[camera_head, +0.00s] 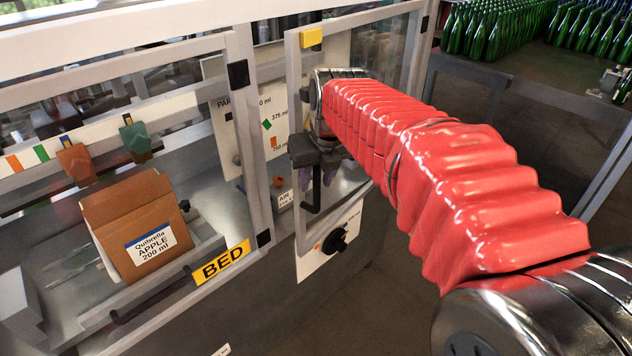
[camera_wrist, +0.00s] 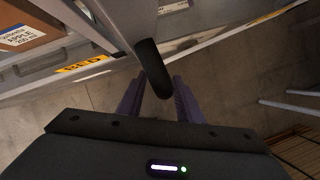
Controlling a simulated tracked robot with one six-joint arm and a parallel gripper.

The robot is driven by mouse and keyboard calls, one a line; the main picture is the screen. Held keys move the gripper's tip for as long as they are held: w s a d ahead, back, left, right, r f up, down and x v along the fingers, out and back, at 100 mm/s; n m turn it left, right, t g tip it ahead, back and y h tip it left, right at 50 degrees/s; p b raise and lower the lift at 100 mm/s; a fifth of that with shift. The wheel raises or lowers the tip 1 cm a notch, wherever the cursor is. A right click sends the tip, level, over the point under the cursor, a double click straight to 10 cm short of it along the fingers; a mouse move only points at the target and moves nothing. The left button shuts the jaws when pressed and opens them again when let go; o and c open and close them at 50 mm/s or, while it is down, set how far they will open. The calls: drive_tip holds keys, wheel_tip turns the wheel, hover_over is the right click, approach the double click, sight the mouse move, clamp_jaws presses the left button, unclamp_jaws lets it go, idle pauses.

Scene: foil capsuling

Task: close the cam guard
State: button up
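The cam guard seems to be the clear, grey-framed door (camera_head: 293,100) at the centre of the head view, with a yellow block on its top corner. Its left edge stands apart from the neighbouring frame, so it looks partly open. A black bar handle (camera_head: 313,199) is on its left upright and also shows in the wrist view (camera_wrist: 152,66). My gripper (camera_wrist: 158,88) is at this handle, with its purple fingers apart on either side of the bar's near end. They look open; contact is hard to judge. In the head view the fingers are mostly hidden.
Left of the guard is a second framed guard with a yellow BED label (camera_head: 221,262) and a brown Quibrella carton (camera_head: 137,225) behind it. A white panel with a black knob (camera_head: 335,240) is below the guard. Green bottles (camera_head: 485,35) stand at back right. Floor in front is clear.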

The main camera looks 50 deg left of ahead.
drive_tip(key=v, duration=1.2)
drive_tip(key=shift+w+d, duration=0.2)
drive_tip(key=shift+d, duration=0.05)
drive_tip(key=c, duration=0.3)
drive_tip(key=w+d+n, duration=0.1)
drive_tip(key=w+d, duration=0.1)
drive_tip(key=d, duration=0.2)
drive_tip(key=w+d+n, duration=0.2)
drive_tip(key=d, duration=0.3)
drive_tip(key=w+d+r+n+t, duration=0.1)
drive_tip(key=w+d, duration=0.1)
drive_tip(key=d, duration=0.3)
drive_tip(key=shift+w+d+n, duration=0.1)
drive_tip(key=shift+w+n, duration=0.2)
clamp_jaws()
drive_tip(key=w+d+f+n+t+h, duration=0.15)
drive_tip(key=d+n, duration=0.45)
drive_tip(key=d, duration=1.2)
drive_tip(key=s+d+f+n+h, duration=0.1)
drive_tip(key=s+d+f+n, duration=0.3)
drive_tip(key=d, duration=0.4)
drive_tip(key=s+d+f+n+t, duration=0.1)
drive_tip(key=s+d+f+n, duration=0.3)
drive_tip(key=d, duration=0.4)
drive_tip(key=s+d+f+n+h, duration=0.1)
drive_tip(key=s+d+f+n, duration=0.3)
drive_tip(key=d, duration=0.4)
drive_tip(key=shift+d+h, duration=0.15)
drive_tip(key=shift+h, duration=0.2)
